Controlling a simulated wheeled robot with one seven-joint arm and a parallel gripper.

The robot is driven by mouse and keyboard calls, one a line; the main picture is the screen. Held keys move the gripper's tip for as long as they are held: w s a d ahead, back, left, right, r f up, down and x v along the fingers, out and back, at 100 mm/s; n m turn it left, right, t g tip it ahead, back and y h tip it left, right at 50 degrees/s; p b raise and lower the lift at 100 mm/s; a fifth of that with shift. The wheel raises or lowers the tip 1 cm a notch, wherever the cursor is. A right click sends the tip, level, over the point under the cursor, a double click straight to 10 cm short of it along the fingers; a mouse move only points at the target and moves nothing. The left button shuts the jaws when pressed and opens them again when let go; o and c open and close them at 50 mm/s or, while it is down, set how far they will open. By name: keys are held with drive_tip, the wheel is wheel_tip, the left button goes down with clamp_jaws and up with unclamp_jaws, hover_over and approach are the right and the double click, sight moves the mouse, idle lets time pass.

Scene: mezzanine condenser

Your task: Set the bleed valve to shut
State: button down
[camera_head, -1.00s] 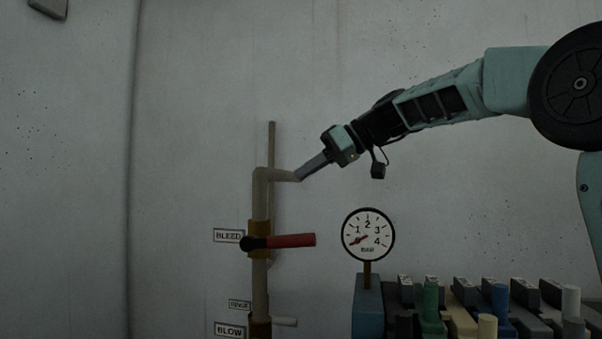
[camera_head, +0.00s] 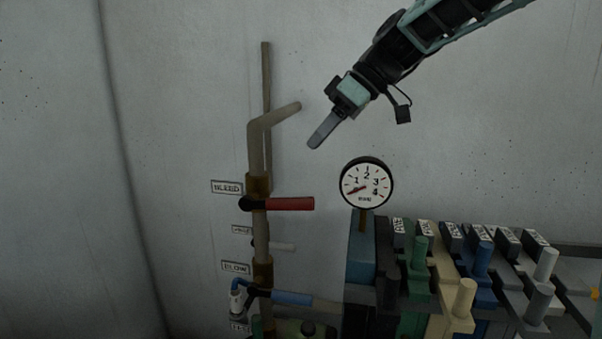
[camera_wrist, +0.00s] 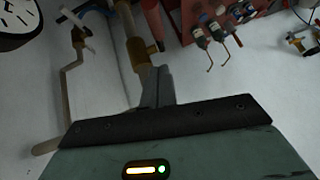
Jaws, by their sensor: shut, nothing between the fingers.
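The bleed valve has a brass body (camera_head: 258,186) on a vertical pipe, beside a plate reading BLEED (camera_head: 227,187). Its red lever (camera_head: 290,204) points right, level and crosswise to the pipe, with a black hub at its left end. My gripper (camera_head: 315,143) is shut and empty. In the head view its tip shows above the lever's free end, apart from it, and points down-left. The shut fingers also show in the wrist view (camera_wrist: 158,85). How far the tip is from the wall cannot be told.
A bent pipe end (camera_head: 280,115) sticks out above the valve. A round gauge (camera_head: 366,183), needle near its low end, stands to the right. Below are a blue lever (camera_head: 290,298) and a BLOW plate (camera_head: 236,267). A bank of coloured levers (camera_head: 440,285) fills the lower right.

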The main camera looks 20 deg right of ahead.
sight(282, 204)
drive_tip(key=a+f+p, duration=0.1)
drive_tip(key=f, duration=0.1)
drive_tip(key=a+f+p, duration=0.1)
drive_tip(key=f, duration=0.2)
drive_tip(key=a+f+p, duration=0.1)
drive_tip(key=f, duration=0.1)
drive_tip(key=shift+w+a+f, duration=0.2)
drive_tip(key=shift+w+a, duration=0.05)
drive_tip(key=shift+w, duration=0.15)
drive_tip(key=shift+s+f, duration=0.1)
drive_tip(key=shift+f, duration=0.5)
